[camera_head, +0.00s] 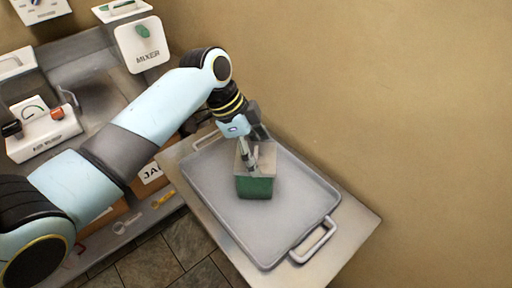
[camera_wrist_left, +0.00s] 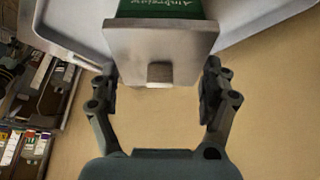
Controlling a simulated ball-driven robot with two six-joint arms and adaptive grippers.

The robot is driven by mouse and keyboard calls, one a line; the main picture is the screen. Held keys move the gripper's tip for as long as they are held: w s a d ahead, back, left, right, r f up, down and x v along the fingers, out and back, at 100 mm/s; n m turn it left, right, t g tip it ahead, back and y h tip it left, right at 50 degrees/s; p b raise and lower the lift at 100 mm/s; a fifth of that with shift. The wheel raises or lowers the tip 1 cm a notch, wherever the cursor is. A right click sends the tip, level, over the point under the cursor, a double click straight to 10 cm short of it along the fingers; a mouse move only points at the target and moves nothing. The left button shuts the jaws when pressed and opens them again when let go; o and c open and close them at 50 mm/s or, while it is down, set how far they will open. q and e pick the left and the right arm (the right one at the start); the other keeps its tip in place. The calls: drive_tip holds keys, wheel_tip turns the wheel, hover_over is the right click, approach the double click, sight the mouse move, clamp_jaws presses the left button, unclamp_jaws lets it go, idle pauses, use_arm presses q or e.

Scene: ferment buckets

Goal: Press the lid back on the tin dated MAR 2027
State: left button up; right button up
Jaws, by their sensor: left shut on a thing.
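A green tin (camera_head: 255,187) stands on the grey tray, and its green face with pale lettering (camera_wrist_left: 160,8) shows at the top edge of the left wrist view. No date on it can be read. A grey-beige lid (camera_head: 264,161) with a small square knob is at the top of the tin; it also shows in the left wrist view (camera_wrist_left: 125,45). I cannot tell whether it is fully seated. My left gripper (camera_head: 250,162) comes down from above and is shut on the lid, its fingers on either side (camera_wrist_left: 160,90). My right gripper is not in view.
The grey tray (camera_head: 295,235) has raised rims and handles, and lies on a bench (camera_head: 362,222) against a beige wall (camera_head: 400,90). Its front right part is clear. At the left stand a white switch box (camera_head: 42,140) and a panel marked MIXER (camera_head: 146,60).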

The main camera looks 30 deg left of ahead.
use_arm(q)
drive_tip(key=o, duration=1)
drive_tip(key=shift+c, duration=0.2)
drive_tip(key=shift+r, duration=0.1)
wheel_tip(320, 180, up, 2)
drive_tip(key=p, duration=0.3)
drive_tip(key=shift+r, duration=0.25)
drive_tip(key=shift+r+p, duration=0.5)
drive_tip(key=shift+r, duration=1.65)
clamp_jaws()
